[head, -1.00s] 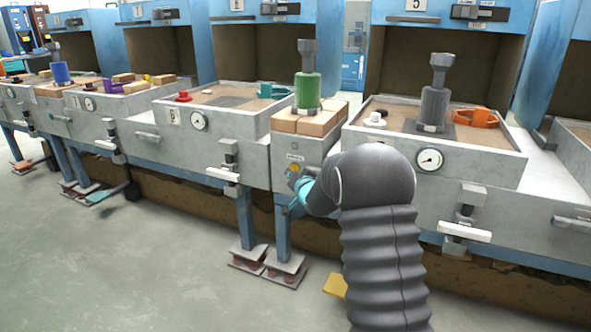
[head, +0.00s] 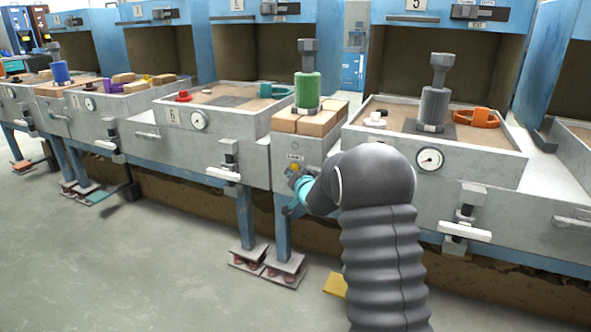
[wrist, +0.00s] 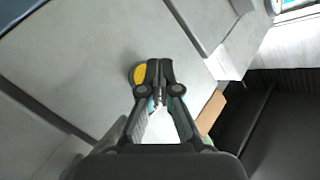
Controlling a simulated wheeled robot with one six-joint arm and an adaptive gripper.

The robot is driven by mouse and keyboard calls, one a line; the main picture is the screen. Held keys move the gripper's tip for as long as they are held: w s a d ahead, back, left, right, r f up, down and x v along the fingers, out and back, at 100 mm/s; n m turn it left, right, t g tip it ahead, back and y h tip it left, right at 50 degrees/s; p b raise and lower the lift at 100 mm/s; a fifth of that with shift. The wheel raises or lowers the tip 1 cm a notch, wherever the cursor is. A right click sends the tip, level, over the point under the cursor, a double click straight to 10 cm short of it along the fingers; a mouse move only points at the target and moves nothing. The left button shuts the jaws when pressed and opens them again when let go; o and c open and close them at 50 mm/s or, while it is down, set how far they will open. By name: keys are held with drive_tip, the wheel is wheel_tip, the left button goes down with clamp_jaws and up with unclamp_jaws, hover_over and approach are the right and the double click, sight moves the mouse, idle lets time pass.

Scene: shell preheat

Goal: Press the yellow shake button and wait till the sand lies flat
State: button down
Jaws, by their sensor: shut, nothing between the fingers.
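The yellow shake button (head: 294,168) is on the front panel below the bricks and the green cylinder. It also shows in the wrist view (wrist: 139,74), a yellow round face partly covered by my gripper's left finger. My gripper (wrist: 160,66) is shut and empty, its fingertips just right of the button. I cannot tell whether a fingertip touches it. In the head view my gripper (head: 297,183) is mostly hidden behind my arm. The sand bed (head: 393,117) in the right-hand box lies in a grey metal frame, with a grey cylinder (head: 433,106) standing in it.
An orange ring-shaped part (head: 476,118) and a white knob (head: 375,120) lie on the right-hand sand. A green cylinder (head: 307,92) stands on several tan bricks (head: 318,124). A gauge (head: 430,159) and a clamp handle (head: 464,231) stick out from the right-hand front. Open floor lies at left.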

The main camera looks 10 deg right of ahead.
drive_tip(key=shift+w, duration=0.1)
drive_tip(key=shift+w+d, duration=0.25)
drive_tip(key=shift+w, duration=0.05)
drive_tip(key=shift+w+d+p, duration=0.25)
drive_tip(key=shift+w+p, duration=0.05)
drive_tip(key=shift+w, duration=0.05)
idle(1.1)
drive_tip(key=shift+s+a+b, duration=0.45)
drive_tip(key=shift+s+a, duration=0.05)
drive_tip(key=shift+s, duration=0.2)
drive_tip(key=s+a+b, duration=0.1)
drive_tip(key=s, duration=0.1)
drive_tip(key=s+a+b, duration=0.1)
drive_tip(key=s+a, duration=0.1)
drive_tip(key=shift+b, duration=0.4)
idle(0.6)
